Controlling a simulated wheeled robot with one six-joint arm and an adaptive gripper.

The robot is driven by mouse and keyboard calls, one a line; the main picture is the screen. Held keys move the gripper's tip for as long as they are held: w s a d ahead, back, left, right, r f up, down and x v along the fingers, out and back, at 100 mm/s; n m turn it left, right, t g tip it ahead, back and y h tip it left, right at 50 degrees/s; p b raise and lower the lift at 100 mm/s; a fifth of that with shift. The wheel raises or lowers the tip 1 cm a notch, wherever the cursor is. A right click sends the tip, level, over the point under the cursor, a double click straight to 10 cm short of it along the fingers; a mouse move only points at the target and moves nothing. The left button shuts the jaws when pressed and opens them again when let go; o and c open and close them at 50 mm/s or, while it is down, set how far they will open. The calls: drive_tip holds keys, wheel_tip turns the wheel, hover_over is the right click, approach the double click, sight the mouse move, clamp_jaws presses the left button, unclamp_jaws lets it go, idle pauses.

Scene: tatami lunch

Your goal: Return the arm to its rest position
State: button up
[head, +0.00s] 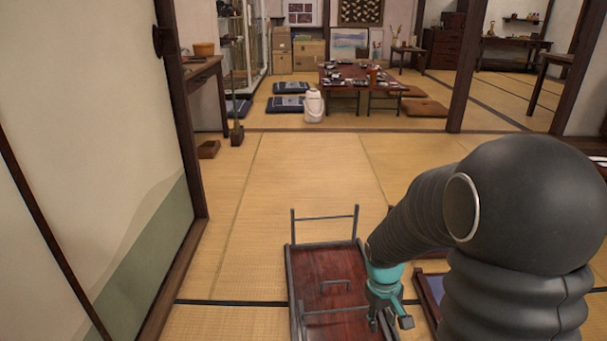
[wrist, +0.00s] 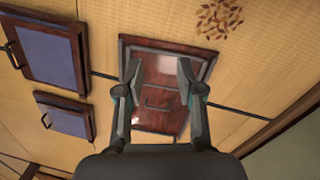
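My gripper (head: 388,311) hangs at the end of my dark arm in the head view, above the right side of a reddish-brown wooden trolley or tray stand (head: 325,273). In the wrist view my gripper (wrist: 160,72) has its two fingers spread apart with nothing between them. The wooden top of the stand (wrist: 168,72) shows beyond and between the fingers, apart from them. My arm is bent and reaches forward and down; it hides part of the floor at the right.
Blue-topped panels (wrist: 45,52) lie on the tatami beside the stand. A wall (head: 90,160) runs along the left. The tatami floor (head: 290,175) ahead is clear up to a low table (head: 345,75), cushions and a white pot (head: 314,106).

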drive_tip(key=s+r+m+t+p, duration=0.1)
drive_tip(key=s+r+t+p, duration=0.1)
drive_tip(key=s+r, duration=0.3)
drive_tip(key=s+a+r+m+t+p, duration=0.1)
drive_tip(key=s+r, duration=0.4)
drive_tip(key=r, duration=0.8)
drive_tip(key=s+a+r+m+t+y+p, duration=0.1)
drive_tip(key=s+r+t+p, duration=0.1)
drive_tip(key=s+r, duration=0.4)
wheel_tip(320, 180, up, 4)
drive_tip(key=shift+a+r+t+p, duration=0.1)
drive_tip(key=shift+a+t+p, duration=0.15)
drive_tip(key=shift+t+p, duration=0.25)
drive_tip(key=shift+d+m, duration=0.15)
drive_tip(key=shift+m, duration=0.15)
